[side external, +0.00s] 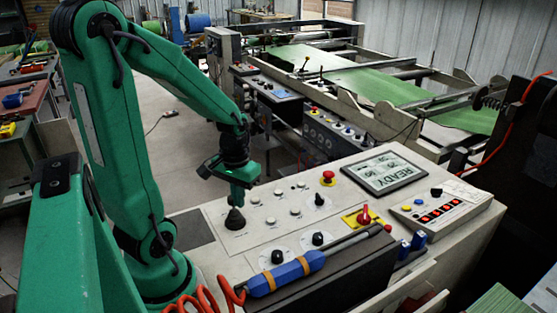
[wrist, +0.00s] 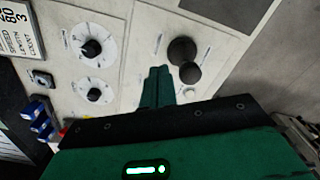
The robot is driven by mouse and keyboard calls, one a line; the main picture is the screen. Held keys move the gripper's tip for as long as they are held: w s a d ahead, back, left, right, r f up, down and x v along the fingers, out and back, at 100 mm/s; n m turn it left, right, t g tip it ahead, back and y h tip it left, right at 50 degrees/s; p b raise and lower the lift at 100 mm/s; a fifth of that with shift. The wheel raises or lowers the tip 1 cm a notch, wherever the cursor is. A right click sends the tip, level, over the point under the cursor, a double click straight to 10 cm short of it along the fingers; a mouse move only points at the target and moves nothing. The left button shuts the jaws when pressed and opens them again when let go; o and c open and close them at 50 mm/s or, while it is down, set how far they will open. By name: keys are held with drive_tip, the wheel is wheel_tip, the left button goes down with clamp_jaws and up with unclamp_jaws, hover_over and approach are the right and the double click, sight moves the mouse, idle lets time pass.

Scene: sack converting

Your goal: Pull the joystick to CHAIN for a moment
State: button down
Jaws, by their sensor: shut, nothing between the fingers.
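The joystick (side external: 235,218) is a black stick with a dark conical boot, near the left end of the pale control panel (side external: 262,236). In the wrist view it shows as two dark round shapes (wrist: 183,51), right of my fingertips. My gripper (side external: 238,197) points down at the joystick, its fingers shut and empty, hiding the stick's upper part in the side view. In the wrist view my gripper's green fingers (wrist: 158,88) lie close beside the joystick; I cannot tell whether they touch it. The lettering around it, including any CHAIN mark, is too small to read.
A blue tool (side external: 287,274) with a red coiled cord lies along the front edge.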

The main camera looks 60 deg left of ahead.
drive_tip(key=shift+f, duration=0.2)
drive_tip(key=shift+f, duration=0.7)
drive_tip(key=shift+f, duration=0.4)
drive_tip(key=shift+f, duration=0.65)
drive_tip(key=shift+f, duration=0.65)
drive_tip(key=shift+a, duration=1.75)
drive_tip(key=shift+d, duration=0.2)
idle(2.2)
drive_tip(key=shift+d, duration=2.35)
